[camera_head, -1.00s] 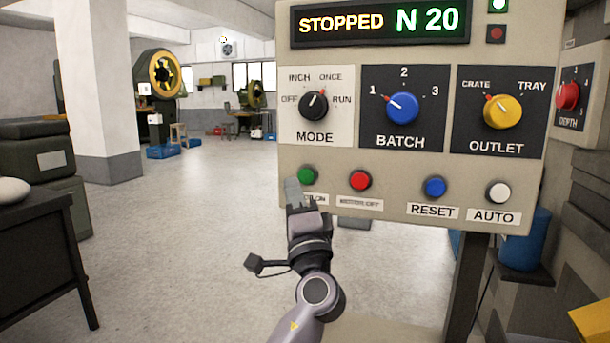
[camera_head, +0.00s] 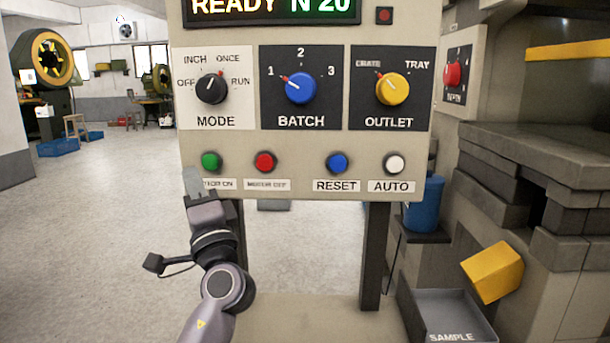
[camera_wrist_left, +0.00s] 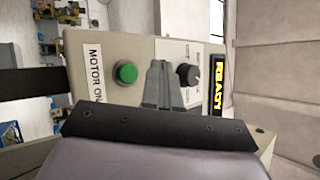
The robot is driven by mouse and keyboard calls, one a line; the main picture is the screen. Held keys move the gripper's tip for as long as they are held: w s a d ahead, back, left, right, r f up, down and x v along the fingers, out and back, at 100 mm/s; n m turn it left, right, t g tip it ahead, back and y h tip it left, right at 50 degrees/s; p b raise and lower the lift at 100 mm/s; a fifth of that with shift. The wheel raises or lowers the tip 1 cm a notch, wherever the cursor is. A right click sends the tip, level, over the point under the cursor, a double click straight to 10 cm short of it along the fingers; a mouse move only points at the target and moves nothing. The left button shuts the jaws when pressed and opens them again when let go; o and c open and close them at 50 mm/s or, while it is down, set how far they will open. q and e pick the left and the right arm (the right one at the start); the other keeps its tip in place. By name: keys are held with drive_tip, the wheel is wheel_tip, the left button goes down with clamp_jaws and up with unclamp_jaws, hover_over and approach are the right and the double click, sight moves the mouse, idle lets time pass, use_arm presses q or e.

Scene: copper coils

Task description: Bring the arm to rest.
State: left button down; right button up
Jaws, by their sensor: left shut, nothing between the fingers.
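My left gripper (camera_head: 193,183) is shut and empty, with its fingers pointing up just below and left of the green MOTOR ON button (camera_head: 211,160) on the control panel (camera_head: 300,187). In the left wrist view the shut fingers (camera_wrist_left: 158,82) stand beside the green button (camera_wrist_left: 126,73), apart from it in the picture. The panel's display (camera_head: 270,8) reads READY N 20. My right gripper is in neither view.
Posts (camera_head: 376,255) carry the panel. At the right are the grey machine (camera_head: 540,170), a yellow chute (camera_head: 492,273), a SAMPLE tray (camera_head: 448,305) and a blue container (camera_head: 425,203). Open floor (camera_head: 95,230) lies to the left.

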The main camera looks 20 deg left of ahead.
use_arm(q)
drive_tip(key=s+d+f+m+h+p, duration=0.1)
drive_tip(key=d+f+h+p, duration=0.2)
drive_tip(key=f+h, duration=0.65)
drive_tip(key=s+d+f+m+h+p, duration=0.1)
drive_tip(key=s+d+f+h+p, duration=0.2)
drive_tip(key=f, duration=1.1)
drive_tip(key=s+d+f+g+h+p, duration=0.1)
drive_tip(key=s+f, duration=0.2)
drive_tip(key=s+d+f+n+g+h+p, duration=0.1)
drive_tip(key=s+f+h, duration=0.1)
drive_tip(key=f, duration=0.1)
drive_tip(key=s+d+f+n+g+h+p, duration=0.1)
drive_tip(key=s+f+h, duration=0.1)
drive_tip(key=s+f, duration=0.1)
drive_tip(key=shift+s+d+g, duration=0.3)
drive_tip(key=s+d+f+n+h+p, duration=0.1)
drive_tip(key=s, duration=0.3)
drive_tip(key=s+d+f+n+g+h+p, duration=0.1)
drive_tip(key=s+n, duration=0.1)
drive_tip(key=s, duration=0.1)
drive_tip(key=s+d+f+n+g+h, duration=0.1)
drive_tip(key=s, duration=0.3)
drive_tip(key=shift+s+d+f+n+p, duration=0.3)
drive_tip(key=shift+s+d+f+p, duration=0.05)
drive_tip(key=shift+f+p, duration=0.05)
